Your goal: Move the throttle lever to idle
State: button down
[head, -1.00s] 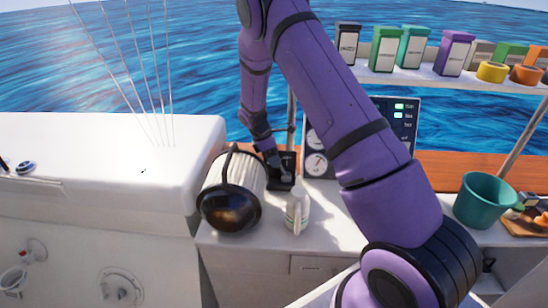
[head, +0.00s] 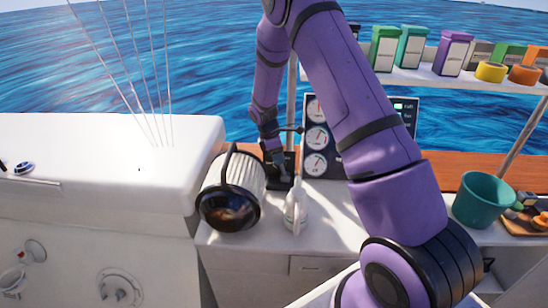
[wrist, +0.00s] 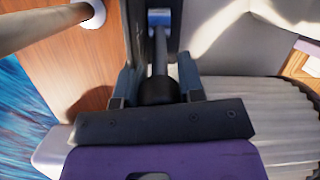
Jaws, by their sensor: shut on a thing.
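The throttle lever (wrist: 160,58) shows in the wrist view as a grey shaft with a round black knob (wrist: 158,90), standing over a dark base with a blue-and-white mark at its far end. My gripper (wrist: 156,88) has one blue-grey finger on each side of the knob and is shut on it. In the head view my gripper (head: 279,164) is at the dark throttle base (head: 287,178), behind the white bottle. The lever itself is mostly hidden there by my gripper, and its exact angle cannot be told.
A pleated cylinder with a dark end (head: 228,205) lies close left of my gripper. A white bottle (head: 295,212) stands just in front. A gauge panel (head: 318,138) stands behind right. A teal bucket (head: 483,200) is at the right. A pale post (wrist: 40,28) is near in the wrist view.

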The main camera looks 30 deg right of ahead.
jog(key=shift+s+d+r, duration=0.1)
jog(key=shift+s+d, duration=0.35)
jog(key=shift+d, duration=0.2)
jog(key=shift+s+d+r, duration=0.1)
jog(key=shift+s+d, duration=0.35)
jog(key=shift+d, duration=0.2)
jog(key=c, duration=0.7)
grip_release()
jog(key=shift+c, duration=0.2)
jog(key=v, duration=1)
jog(key=shift+w+a+r, duration=0.1)
jog(key=shift+r, duration=0.25)
